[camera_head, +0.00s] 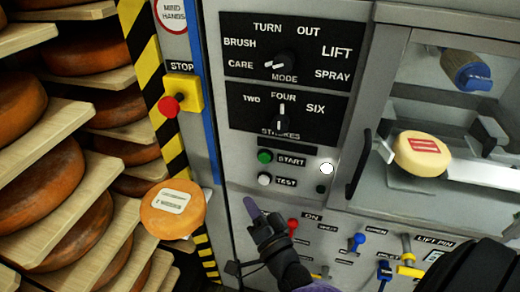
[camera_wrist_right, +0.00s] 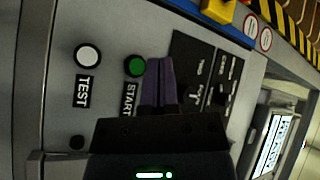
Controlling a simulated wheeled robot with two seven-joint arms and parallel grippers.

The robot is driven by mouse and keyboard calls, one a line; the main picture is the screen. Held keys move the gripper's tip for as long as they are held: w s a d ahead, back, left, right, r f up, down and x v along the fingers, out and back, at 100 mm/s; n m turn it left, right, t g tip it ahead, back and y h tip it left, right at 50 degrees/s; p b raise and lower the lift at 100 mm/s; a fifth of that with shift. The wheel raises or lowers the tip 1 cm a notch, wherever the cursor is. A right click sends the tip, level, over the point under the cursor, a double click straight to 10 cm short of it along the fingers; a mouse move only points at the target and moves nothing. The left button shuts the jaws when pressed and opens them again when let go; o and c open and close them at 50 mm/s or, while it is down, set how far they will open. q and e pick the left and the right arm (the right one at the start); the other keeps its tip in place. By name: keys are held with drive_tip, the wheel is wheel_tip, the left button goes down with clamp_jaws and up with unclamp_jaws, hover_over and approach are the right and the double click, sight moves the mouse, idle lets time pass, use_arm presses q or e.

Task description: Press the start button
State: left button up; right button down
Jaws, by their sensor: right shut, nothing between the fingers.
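The green start button (camera_head: 264,156) sits on the grey control panel, left of its START label, and also shows in the right wrist view (camera_wrist_right: 135,65). A white test button (camera_head: 264,179) is just below it, also at the left of the right wrist view (camera_wrist_right: 88,55). My right gripper (camera_head: 251,206) is shut and empty, its purple fingers below the test button in the head view. In the right wrist view the fingertips (camera_wrist_right: 159,62) appear just right of the green button; whether they touch the panel I cannot tell. My left gripper is not in view.
Above the buttons are the mode (camera_head: 284,62) and strokes knobs. A red stop button (camera_head: 169,106) on a yellow box is at left. Cheese racks fill the left side. A door handle (camera_head: 358,165) and a windowed chamber are at right. Small coloured levers (camera_head: 357,241) sit below.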

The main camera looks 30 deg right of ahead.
sight(264, 158)
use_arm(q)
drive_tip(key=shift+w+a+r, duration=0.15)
use_arm(e)
drive_tip(key=shift+w+d+r+m, duration=0.15)
drive_tip(key=shift+r+m, duration=0.25)
drive_tip(key=shift+r, duration=0.5)
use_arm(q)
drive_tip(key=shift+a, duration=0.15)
use_arm(e)
drive_tip(key=shift+w, duration=0.1)
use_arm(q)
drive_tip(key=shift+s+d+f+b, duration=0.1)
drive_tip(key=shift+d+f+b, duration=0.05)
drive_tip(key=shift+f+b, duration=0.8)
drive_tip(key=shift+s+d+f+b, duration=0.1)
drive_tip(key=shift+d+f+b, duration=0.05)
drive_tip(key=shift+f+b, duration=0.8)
use_arm(e)
drive_tip(key=w+d, duration=0.5)
drive_tip(key=d, duration=0.1)
drive_tip(key=shift+w+d, duration=0.3)
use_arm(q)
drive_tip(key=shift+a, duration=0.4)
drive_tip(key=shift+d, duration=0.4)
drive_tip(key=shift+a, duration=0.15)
